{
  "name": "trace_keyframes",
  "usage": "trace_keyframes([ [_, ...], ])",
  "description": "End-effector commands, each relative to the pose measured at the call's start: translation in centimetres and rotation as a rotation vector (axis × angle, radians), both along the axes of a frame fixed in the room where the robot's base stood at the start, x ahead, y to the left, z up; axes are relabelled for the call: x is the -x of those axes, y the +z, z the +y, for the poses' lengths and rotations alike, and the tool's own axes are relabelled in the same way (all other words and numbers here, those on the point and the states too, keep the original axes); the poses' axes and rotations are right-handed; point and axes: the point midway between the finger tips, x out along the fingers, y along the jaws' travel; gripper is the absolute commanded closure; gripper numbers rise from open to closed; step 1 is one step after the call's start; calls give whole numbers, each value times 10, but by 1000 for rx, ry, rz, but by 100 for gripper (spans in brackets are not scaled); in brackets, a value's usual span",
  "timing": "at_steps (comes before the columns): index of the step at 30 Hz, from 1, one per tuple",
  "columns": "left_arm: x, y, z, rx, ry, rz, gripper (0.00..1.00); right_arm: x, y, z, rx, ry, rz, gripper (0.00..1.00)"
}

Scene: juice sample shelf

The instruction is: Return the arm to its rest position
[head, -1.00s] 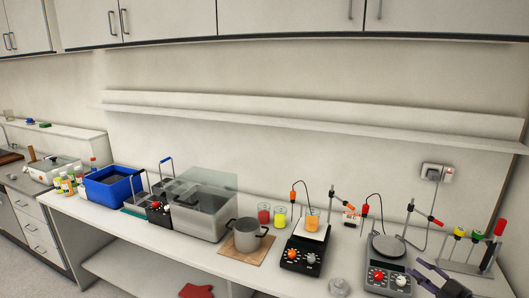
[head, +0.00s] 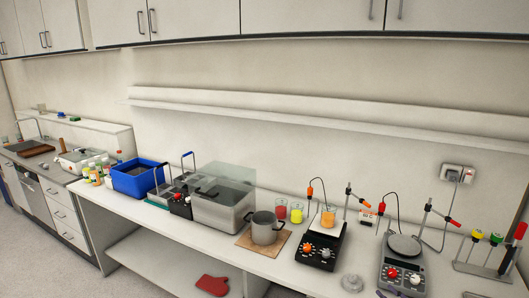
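My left gripper is not in view. Glasses of red juice (head: 281,209) and yellow juice (head: 296,212) stand on the bench behind the hotplate. A beaker of orange juice (head: 328,217) stands on the hotplate (head: 318,251).
A pot (head: 265,229), a clear-lidded bath (head: 222,205) and a blue bin (head: 140,180) stand further left. The wall shelf (head: 330,116) is empty.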

Motion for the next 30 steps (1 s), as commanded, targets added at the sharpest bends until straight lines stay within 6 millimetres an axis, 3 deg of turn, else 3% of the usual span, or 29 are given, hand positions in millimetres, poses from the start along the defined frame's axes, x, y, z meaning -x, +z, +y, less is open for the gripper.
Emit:
trace_keyframes([
  [1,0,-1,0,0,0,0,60,-3,-23,23,-32,0,53,61],
  [4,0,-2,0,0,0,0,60,-2,-69,67,-81,-13,175,61],
  [8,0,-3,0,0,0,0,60,14,-124,124,-128,-12,350,61],
  [11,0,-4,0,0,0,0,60,37,-163,170,-150,3,496,61],
  [15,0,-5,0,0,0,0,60,85,-210,232,-166,41,711,61],
  [21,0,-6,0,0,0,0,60,178,-256,308,-154,118,1022,61],
  [24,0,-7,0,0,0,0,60,225,-267,333,-140,153,1159,61],
  [27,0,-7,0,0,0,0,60,261,-272,349,-127,180,1260,61],
  [30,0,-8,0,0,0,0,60,284,-273,357,-116,197,1324,61],
])
